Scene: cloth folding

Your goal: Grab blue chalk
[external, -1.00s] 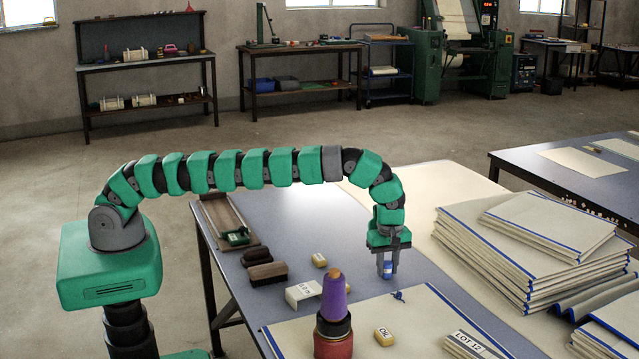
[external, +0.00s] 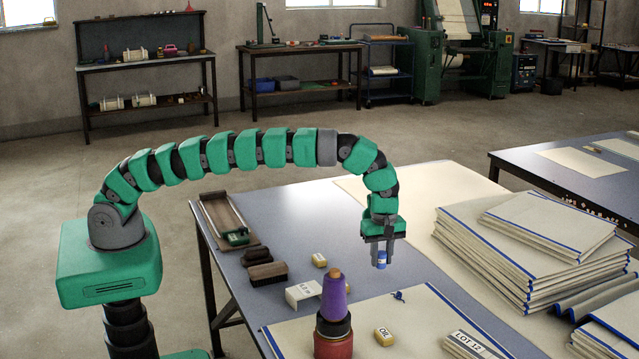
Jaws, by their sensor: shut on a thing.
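A purple cone (external: 334,298) stands at the front. Dark brushes (external: 267,272) lie left. Stacked folded cloths (external: 520,260) fill the right side.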

